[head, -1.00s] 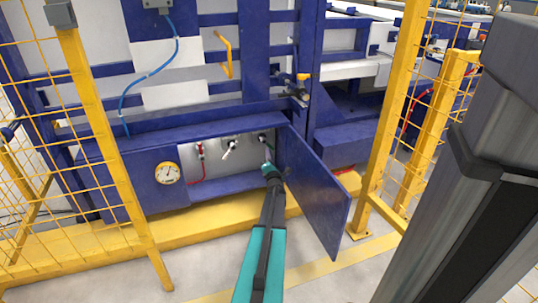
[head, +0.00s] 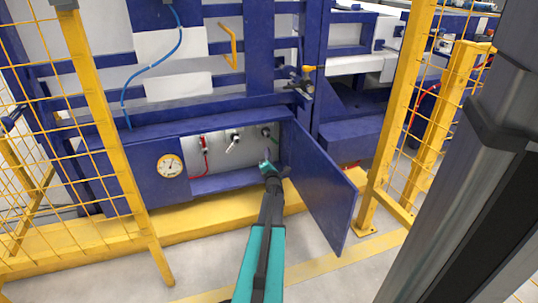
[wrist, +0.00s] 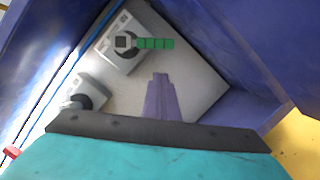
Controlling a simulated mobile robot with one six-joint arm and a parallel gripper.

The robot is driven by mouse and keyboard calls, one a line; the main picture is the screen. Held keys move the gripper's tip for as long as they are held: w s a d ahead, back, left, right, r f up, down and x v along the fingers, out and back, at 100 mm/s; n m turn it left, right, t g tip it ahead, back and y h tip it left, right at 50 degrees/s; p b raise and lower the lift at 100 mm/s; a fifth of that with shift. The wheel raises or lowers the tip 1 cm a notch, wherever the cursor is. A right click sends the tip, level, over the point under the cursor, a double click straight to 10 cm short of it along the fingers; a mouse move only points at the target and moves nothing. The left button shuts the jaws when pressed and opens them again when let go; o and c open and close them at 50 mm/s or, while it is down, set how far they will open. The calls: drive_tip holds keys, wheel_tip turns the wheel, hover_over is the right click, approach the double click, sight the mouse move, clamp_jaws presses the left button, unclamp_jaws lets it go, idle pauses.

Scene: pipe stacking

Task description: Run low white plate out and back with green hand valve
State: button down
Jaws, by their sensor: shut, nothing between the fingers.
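The green hand valve (head: 267,132) is at the right of the open blue cabinet's back panel, its green handle pointing down-right. In the wrist view the green handle (wrist: 155,43) sticks out to the right from its grey body. My gripper (head: 266,156) is at the cabinet opening, below and in front of this valve. In the wrist view its shut, empty fingers (wrist: 161,92) sit below the green handle, with a visible gap in the picture. The low white plate (head: 178,88) is on the blue frame above the cabinet, below another white plate (head: 168,50).
A white-handled valve (head: 233,142) and a red-handled one (head: 203,145) are left of the green one. The open cabinet door (head: 322,188) stands close on my gripper's right. A gauge (head: 170,166) is at left. Yellow fence posts (head: 112,150) flank the opening.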

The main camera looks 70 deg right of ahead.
drive_tip(key=p+v, duration=0.3)
drive_tip(key=v, duration=0.7)
drive_tip(key=shift+f, duration=0.25)
drive_tip(key=shift+w+a+p, duration=0.1)
drive_tip(key=shift+a+p, duration=0.05)
drive_tip(key=shift+p, duration=0.15)
